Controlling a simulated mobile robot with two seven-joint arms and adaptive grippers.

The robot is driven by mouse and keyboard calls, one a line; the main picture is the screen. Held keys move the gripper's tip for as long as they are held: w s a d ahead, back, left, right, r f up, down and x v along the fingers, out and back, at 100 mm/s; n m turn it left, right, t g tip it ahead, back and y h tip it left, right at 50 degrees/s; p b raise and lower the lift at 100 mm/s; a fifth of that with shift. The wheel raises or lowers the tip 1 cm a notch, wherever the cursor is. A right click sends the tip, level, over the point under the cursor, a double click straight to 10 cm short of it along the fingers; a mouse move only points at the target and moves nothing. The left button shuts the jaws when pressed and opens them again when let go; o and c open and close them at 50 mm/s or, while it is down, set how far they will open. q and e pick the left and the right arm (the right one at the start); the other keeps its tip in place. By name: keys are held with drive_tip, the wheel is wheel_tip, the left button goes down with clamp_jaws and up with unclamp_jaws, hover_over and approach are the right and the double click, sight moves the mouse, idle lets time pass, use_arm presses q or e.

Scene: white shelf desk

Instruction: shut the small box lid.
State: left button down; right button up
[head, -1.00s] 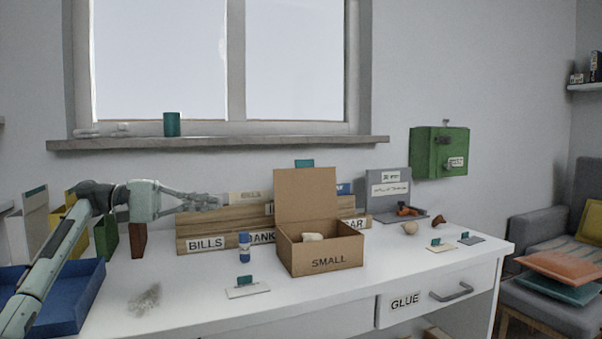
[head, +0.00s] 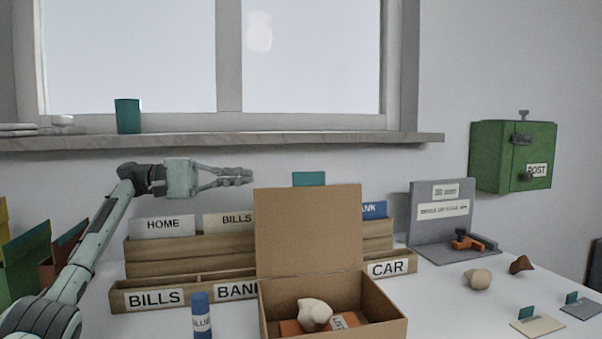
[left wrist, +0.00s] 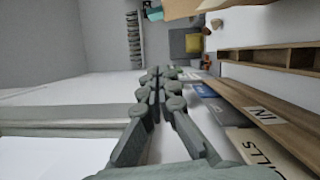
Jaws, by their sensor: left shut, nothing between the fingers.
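The small cardboard box (head: 378,331) stands on the white desk, cut off by the bottom of the head view. Its lid (head: 308,230) is open and stands upright at the back of the box. A pale lumpy object (head: 314,313) and orange-brown items lie inside. My left gripper (head: 249,176) is in the air, up and left of the lid's top edge, apart from it in the picture. Its fingers are shut and empty, pointing right. The fingers also show in the left wrist view (left wrist: 154,78). My right gripper is in neither view.
A wooden file sorter (head: 195,265) stands behind and left of the box. A blue glue stick (head: 201,316) stands left of the box. A grey board stand (head: 440,220) and a green post box (head: 512,157) are to the right. The window sill (head: 300,141) runs behind.

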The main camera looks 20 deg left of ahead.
use_arm(q)
drive_tip(key=s+d+r, duration=0.1)
drive_tip(key=d, duration=1)
drive_tip(key=shift+d, duration=0.25)
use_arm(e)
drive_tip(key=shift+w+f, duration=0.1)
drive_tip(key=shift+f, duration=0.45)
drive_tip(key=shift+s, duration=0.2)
use_arm(q)
drive_tip(key=shift+r+p, duration=0.1)
drive_tip(key=shift+p, duration=0.2)
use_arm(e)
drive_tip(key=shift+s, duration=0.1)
